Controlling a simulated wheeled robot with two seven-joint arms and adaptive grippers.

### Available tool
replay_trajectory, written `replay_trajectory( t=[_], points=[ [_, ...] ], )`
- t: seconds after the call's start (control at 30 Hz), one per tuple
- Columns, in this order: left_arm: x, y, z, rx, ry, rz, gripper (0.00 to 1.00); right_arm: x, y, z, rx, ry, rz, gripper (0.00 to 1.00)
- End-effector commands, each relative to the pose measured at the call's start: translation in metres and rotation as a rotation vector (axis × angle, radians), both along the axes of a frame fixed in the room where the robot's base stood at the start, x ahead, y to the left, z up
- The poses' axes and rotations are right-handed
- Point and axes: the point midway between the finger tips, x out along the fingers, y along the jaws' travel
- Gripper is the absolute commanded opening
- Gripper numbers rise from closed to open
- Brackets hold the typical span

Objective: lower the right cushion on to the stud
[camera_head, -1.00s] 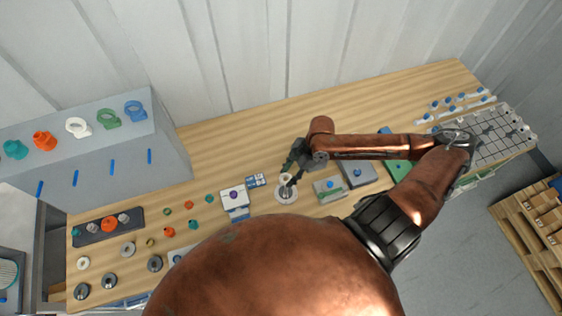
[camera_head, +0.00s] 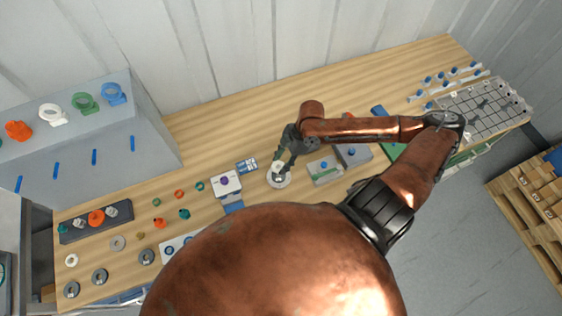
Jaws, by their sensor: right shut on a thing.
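My right gripper (camera_head: 283,168) is above a round pale disc (camera_head: 286,183) near the middle of the bench, its fingers pointing down. It is shut on a small pale piece, which I take to be the right cushion (camera_head: 277,166). The fingers hide part of that piece and the middle of the disc, so I cannot make out the stud. I cannot tell whether the cushion touches anything below it. My left gripper is not in view.
A blue-white card (camera_head: 247,166) lies close by. A grey rack (camera_head: 87,125) fills the left. Bare bench lies behind the gripper.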

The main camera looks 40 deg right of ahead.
Motion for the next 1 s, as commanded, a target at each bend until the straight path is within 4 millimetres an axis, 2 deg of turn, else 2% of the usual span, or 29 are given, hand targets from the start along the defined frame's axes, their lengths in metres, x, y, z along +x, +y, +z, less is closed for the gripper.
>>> replay_trajectory(
  t=[0.23, 0.6, 1.0],
  points=[
    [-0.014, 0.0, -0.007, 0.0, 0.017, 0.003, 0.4, 0.0, 0.0, -0.017, 0.001, 0.0, -0.002, 0.23],
    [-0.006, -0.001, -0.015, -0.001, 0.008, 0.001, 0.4, 0.0, 0.0, -0.04, 0.001, 0.0, -0.001, 0.23],
    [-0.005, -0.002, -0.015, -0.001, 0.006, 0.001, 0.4, 0.0, 0.0, -0.043, 0.0, -0.001, 0.0, 0.23]
  ],
)
